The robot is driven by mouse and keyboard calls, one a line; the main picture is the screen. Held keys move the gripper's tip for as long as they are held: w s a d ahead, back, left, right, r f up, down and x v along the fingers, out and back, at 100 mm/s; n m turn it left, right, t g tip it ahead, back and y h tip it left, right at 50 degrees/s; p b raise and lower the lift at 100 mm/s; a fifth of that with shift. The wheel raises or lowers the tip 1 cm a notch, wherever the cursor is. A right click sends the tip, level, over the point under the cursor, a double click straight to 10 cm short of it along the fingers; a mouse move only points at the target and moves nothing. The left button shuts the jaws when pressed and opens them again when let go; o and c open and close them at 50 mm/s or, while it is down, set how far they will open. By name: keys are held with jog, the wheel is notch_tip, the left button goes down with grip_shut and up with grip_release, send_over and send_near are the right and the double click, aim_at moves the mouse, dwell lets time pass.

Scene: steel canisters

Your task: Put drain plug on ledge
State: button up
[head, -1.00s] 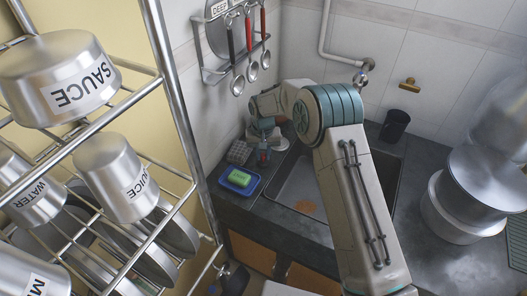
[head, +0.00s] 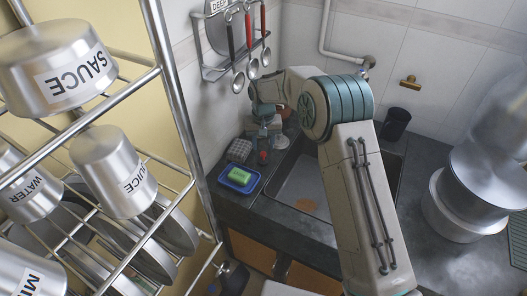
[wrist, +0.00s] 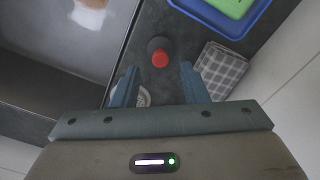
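A small dark plug with a red top (wrist: 160,57), which I take to be the drain plug, stands on the dark counter ledge (wrist: 180,22) beside the sink. It also shows small in the head view (head: 263,157). My gripper (wrist: 159,86) is open. Its two teal fingers are apart with nothing between them, and the plug is beyond their tips. In the head view my gripper (head: 262,138) is over the back left counter corner, just above the plug. A pale speckled round thing (wrist: 144,97) is partly hidden by the left finger.
The sink (head: 290,192) lies right of the plug. A blue tray (head: 228,184) with a green sponge (head: 239,177) and a grey checked cloth (head: 239,150) are to the left. A black cup (head: 395,123) stands behind. Utensils (head: 249,40) hang above; a canister rack (head: 172,90) is at left.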

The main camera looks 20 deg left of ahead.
aim_at(263, 154)
notch_tip(263, 154, up, 8)
jog(key=s+d+r+m+t, duration=0.1)
jog(key=s+d+r, duration=0.5)
jog(key=d, duration=0.4)
jog(key=s+d+r+m+t, duration=0.1)
jog(key=s+d+r, duration=0.2)
jog(key=d+r, duration=0.6)
jog(key=s+d+f+m, duration=0.1)
jog(key=s+d, duration=0.6)
jog(key=s, duration=0.3)
jog(key=s+d+f+m+t, duration=0.1)
jog(key=s+d+f, duration=0.1)
jog(key=s+d, duration=0.6)
jog(key=shift+s+d+f+b, duration=0.2)
jog(key=shift+s+b, duration=0.25)
jog(key=shift+s, duration=0.7)
